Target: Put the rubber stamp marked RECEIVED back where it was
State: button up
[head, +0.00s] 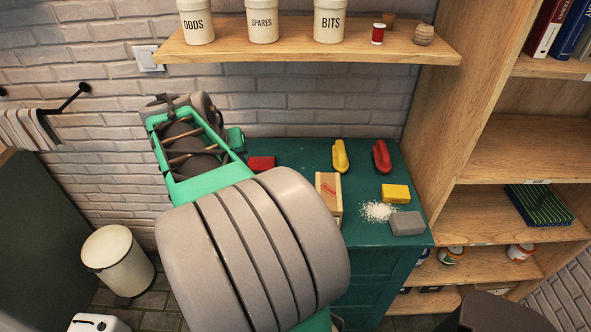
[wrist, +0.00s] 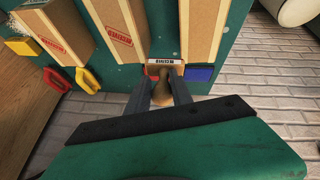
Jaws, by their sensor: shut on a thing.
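In the wrist view, my gripper (wrist: 165,93) is shut on the handle of a rubber stamp (wrist: 163,86). The stamp has a wooden-brown handle and a white label on its far side; the lettering is too small to read for sure. It is over the green tabletop, right by a red pad and a blue pad (wrist: 201,73); I cannot tell whether it touches anything beneath. In the head view, my own arm hides the stamp and my fingertips. The red pad (head: 262,162) shows there beside my arm.
Cardboard boxes with red marks (wrist: 120,20) stand close to the stamp. On the green cabinet top (head: 300,150) are yellow (head: 340,157) and red (head: 381,158) handled items, a yellow box (head: 395,193), a grey block (head: 407,223) and white grains (head: 378,211). A shelf (head: 310,47) hangs above.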

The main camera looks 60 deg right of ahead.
jog(key=s+d+m+g+b, duration=0.15)
jog(key=s+d+m, duration=0.25)
jog(key=s+d, duration=0.7)
jog(key=shift+g, duration=0.35)
jog(key=w+d+f+p, duration=0.1)
jog(key=d+f, duration=0.2)
jog(key=d, duration=0.1)
jog(key=w+d+f+p, duration=0.1)
jog(key=d+f, duration=0.2)
jog(key=d, duration=0.1)
jog(key=w+d+f+p, duration=0.2)
jog(key=d+f, duration=0.1)
jog(key=shift+d, duration=0.4)
jog(key=shift+d+f, duration=0.2)
jog(key=shift+f, duration=0.15)
notch_tip(320, 180, down, 2)
jog(key=shift+f+p, duration=0.25)
jog(key=shift+p, duration=0.65)
jog(key=shift+f+b, duration=0.3)
jog(key=shift+f, duration=0.2)
jog(key=o, duration=1.1)
jog(key=shift+c, duration=0.2)
jog(key=shift+r, duration=0.1)
